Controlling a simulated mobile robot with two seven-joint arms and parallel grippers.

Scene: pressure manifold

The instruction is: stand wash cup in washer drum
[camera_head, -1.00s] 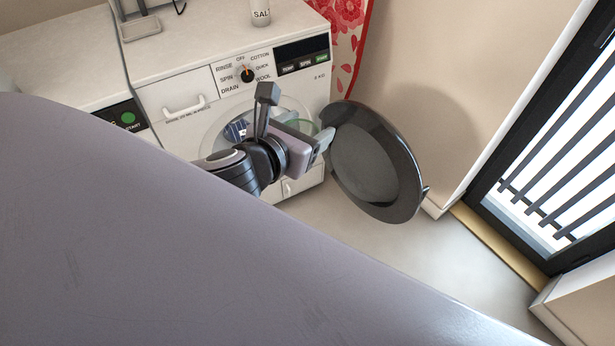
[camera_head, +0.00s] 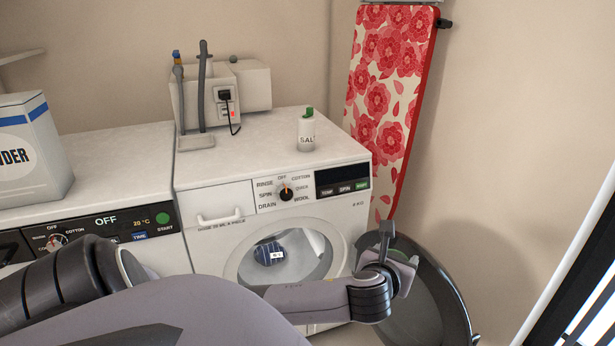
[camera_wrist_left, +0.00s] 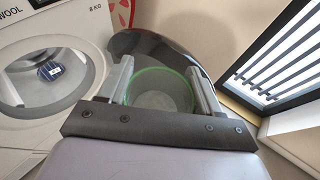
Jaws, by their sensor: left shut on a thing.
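My left gripper (camera_head: 404,262) is shut on the wash cup, a clear cup with a green rim (camera_wrist_left: 160,72), which sits between the two fingers in the left wrist view. In the head view the cup is mostly hidden by the gripper, with a greenish edge (camera_head: 402,254) showing. The washer drum (camera_head: 305,262) is open, left of the gripper; it also shows at the left of the wrist view (camera_wrist_left: 28,92). The cup is outside the drum, in front of the open door. My right gripper is not in view.
The round dark washer door (camera_head: 430,312) hangs open to the right, close behind the gripper. A dark blue item with a white label (camera_head: 268,254) is in the drum. A salt bottle (camera_head: 306,133) stands on the washer. An ironing board (camera_head: 385,95) leans behind.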

